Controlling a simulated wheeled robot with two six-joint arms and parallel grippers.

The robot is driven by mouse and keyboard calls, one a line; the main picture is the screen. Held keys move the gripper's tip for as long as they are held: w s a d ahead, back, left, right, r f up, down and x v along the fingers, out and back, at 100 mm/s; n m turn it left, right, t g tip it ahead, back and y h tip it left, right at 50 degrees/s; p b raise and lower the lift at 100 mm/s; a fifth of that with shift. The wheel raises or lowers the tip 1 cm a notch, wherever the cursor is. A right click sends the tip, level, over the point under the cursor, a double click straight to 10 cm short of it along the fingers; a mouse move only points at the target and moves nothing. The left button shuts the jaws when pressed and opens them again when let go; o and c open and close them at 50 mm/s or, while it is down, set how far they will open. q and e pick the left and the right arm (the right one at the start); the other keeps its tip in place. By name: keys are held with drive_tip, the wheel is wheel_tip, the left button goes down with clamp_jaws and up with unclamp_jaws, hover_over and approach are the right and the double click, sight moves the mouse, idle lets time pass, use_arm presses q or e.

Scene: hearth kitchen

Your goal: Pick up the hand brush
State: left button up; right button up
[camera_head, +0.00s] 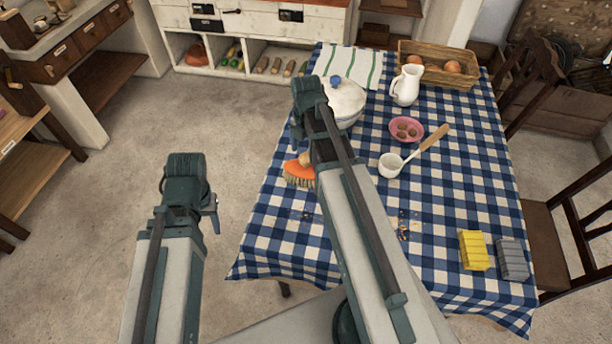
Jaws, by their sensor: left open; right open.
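The hand brush (300,173) lies on the blue-and-white checked cloth near the table's left edge. It has an orange body and tan bristles; a light wooden part shows behind it. My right arm passes in front of its right end and hides part of it. My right arm reaches up over the table, and its gripper is not visible.
The table (270,240) holds a lidded white tureen (345,100) behind the brush, a white jug (406,86), a pink bowl (406,129), a ladle (391,165), a basket (437,76), and yellow (474,251) and grey (511,259) blocks. Dark crumbs lie on the cloth. Chairs stand right.

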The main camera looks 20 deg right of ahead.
wheel_tip(320, 180, down, 2)
drive_tip(key=shift+f+b, duration=0.1)
drive_tip(key=shift+b, duration=0.5)
clamp_jaws()
